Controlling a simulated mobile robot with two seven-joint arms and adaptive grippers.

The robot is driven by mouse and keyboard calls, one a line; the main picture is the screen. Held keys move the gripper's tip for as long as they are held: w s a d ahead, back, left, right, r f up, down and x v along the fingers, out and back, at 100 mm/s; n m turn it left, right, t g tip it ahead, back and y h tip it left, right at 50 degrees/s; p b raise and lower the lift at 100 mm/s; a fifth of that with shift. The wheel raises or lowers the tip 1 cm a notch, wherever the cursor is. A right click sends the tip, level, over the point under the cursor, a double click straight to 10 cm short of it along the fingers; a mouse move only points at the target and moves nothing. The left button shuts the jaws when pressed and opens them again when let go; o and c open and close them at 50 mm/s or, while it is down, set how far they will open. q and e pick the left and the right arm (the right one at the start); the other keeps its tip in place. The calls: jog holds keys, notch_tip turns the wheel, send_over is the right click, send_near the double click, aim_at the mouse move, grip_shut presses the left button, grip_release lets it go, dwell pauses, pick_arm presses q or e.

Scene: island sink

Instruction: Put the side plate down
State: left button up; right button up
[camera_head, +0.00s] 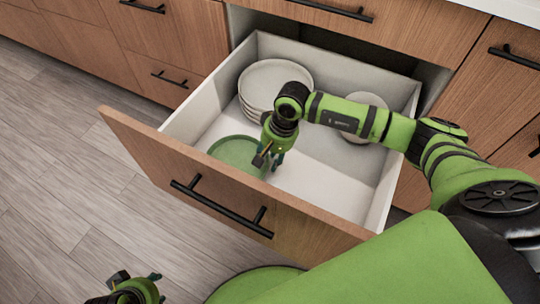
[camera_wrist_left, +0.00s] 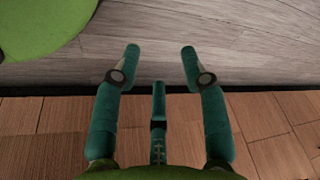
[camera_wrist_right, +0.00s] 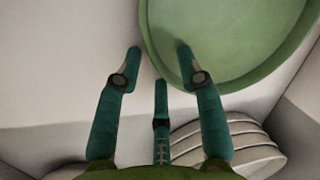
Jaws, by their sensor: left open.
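The green side plate (camera_head: 232,150) lies in the front left part of the open drawer, and it fills the upper right of the right wrist view (camera_wrist_right: 232,45). My right gripper (camera_head: 268,162) is low in the drawer at the plate's right edge. In the right wrist view its fingers (camera_wrist_right: 160,52) are spread, one over the plate's rim and the other outside it; I cannot tell whether they touch it. My left gripper (camera_wrist_left: 160,52) is open and empty, outside the drawer at the bottom left of the head view (camera_head: 138,288).
The drawer (camera_head: 330,185) is pulled out. A stack of white plates (camera_head: 262,78) stands at its back left, seen also in the right wrist view (camera_wrist_right: 235,150). Another white stack (camera_head: 362,102) is at the back right, partly behind my right arm. The drawer's front right floor is clear.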

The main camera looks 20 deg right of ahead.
pick_arm(q)
notch_tip(320, 180, down, 6)
jog(key=shift+d+r+p, duration=0.1)
jog(key=shift+r+p, duration=0.15)
jog(key=shift+p, duration=0.8)
pick_arm(e)
jog(key=v, duration=1.2)
jog(key=shift+d, duration=0.1)
